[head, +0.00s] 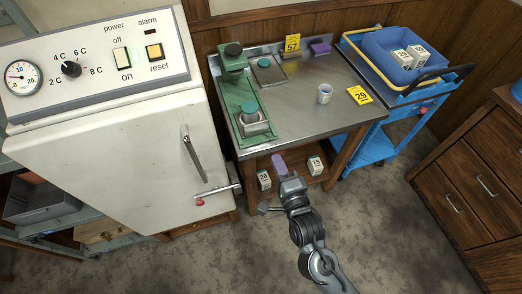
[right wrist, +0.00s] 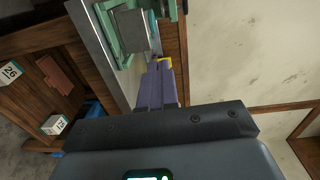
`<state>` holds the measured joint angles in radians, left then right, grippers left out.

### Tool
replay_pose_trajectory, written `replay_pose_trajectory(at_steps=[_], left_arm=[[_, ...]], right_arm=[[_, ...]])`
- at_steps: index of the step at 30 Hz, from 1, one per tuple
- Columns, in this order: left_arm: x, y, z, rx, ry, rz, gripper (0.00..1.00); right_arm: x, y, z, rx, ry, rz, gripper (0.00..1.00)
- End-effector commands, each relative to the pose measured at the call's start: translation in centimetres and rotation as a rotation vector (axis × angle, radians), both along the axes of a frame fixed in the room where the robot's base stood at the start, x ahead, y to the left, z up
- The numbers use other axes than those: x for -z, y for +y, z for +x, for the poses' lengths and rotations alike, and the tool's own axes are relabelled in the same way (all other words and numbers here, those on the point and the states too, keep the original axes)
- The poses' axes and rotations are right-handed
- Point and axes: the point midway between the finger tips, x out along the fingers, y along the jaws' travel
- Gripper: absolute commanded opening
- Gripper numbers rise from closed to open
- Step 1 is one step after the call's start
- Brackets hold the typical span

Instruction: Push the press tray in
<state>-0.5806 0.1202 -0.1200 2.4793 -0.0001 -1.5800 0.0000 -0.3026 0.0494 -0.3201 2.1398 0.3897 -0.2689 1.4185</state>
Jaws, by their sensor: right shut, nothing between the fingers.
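The green press (head: 240,95) stands on the metal-topped table, with an upright head at its back end and a long green base running toward the front. The press tray (head: 255,124), a grey block with a teal round piece on top, sits at the front end of that base, away from the head. It also shows at the top of the right wrist view (right wrist: 132,30). My right gripper (head: 278,160) is shut and empty, its purple fingers in front of the table's front edge; in the right wrist view its fingers (right wrist: 156,85) point toward the press side. My left gripper is out of view.
A white cabinet (head: 110,150) with a door handle stands left of the table. White numbered boxes (head: 264,180) sit on the lower shelf. A blue cart (head: 385,130) stands at the right.

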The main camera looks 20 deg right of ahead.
Motion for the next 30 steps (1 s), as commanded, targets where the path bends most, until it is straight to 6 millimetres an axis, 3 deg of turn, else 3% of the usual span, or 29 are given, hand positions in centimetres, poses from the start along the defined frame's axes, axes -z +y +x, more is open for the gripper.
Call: replay_pose_trajectory(at_steps=[1,6,17,30], left_arm=[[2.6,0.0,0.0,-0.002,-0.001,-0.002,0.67],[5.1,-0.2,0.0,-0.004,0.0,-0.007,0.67],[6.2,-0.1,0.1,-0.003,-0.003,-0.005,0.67],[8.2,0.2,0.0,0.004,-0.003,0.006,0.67]], right_arm=[[2.1,0.2,0.3,-0.002,-0.009,0.003,0.0],[3.6,0.4,0.8,-0.005,-0.03,0.006,0.0],[4.0,0.3,2.7,-0.005,-0.042,0.004,0.0],[4.1,-0.1,10.2,-0.006,-0.043,0.002,0.0]])
